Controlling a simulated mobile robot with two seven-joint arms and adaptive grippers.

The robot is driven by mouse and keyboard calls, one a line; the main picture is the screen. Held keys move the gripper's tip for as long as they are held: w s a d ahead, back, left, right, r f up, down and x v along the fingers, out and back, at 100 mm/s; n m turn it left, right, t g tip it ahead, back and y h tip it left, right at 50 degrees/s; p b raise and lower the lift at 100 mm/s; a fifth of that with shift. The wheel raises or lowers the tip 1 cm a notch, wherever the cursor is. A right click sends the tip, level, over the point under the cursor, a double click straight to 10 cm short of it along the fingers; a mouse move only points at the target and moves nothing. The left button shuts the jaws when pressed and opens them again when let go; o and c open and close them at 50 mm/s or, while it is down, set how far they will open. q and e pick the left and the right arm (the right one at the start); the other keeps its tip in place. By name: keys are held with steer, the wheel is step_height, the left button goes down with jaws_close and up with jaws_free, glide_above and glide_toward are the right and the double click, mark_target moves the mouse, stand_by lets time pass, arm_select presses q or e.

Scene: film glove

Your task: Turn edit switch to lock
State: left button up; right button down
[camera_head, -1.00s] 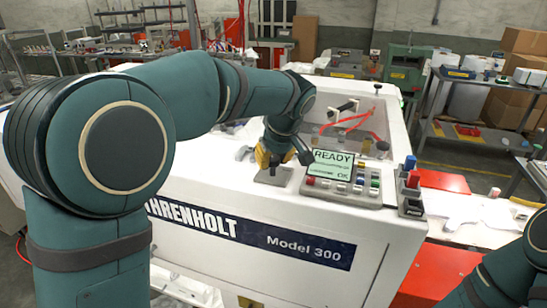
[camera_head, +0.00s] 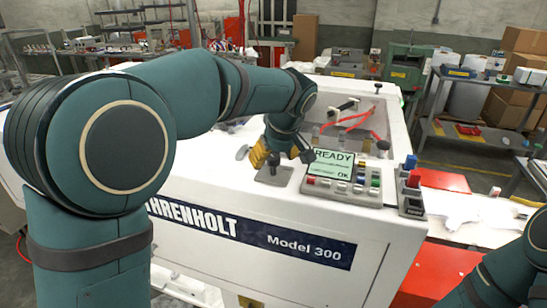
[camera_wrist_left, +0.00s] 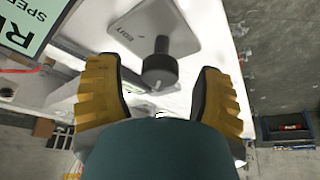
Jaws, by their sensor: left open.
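The edit switch is a black knob (camera_head: 274,160) on a grey plate (camera_head: 272,176), left of the display on the white machine. In the left wrist view the knob (camera_wrist_left: 160,66) stands up from its plate (camera_wrist_left: 140,24), which carries the word EDIT. My left gripper (camera_head: 262,154) is open right by the knob. In the left wrist view its yellow fingers (camera_wrist_left: 163,88) are spread to either side, with the knob between them and a visible gap on each side. A lock label cannot be read. My right gripper is out of view.
The READY display (camera_head: 333,164) and a panel of coloured buttons (camera_head: 343,189) sit right of the switch. A small box with a red knob (camera_head: 412,193) stands at the machine's right edge. A clear-covered recess with red hoses (camera_head: 350,122) lies behind.

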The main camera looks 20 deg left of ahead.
arm_select(q)
steer(key=v, duration=1.1)
steer(key=shift+s+r, duration=0.15)
steer(key=shift+r, duration=0.1)
steer(key=shift+d, duration=0.15)
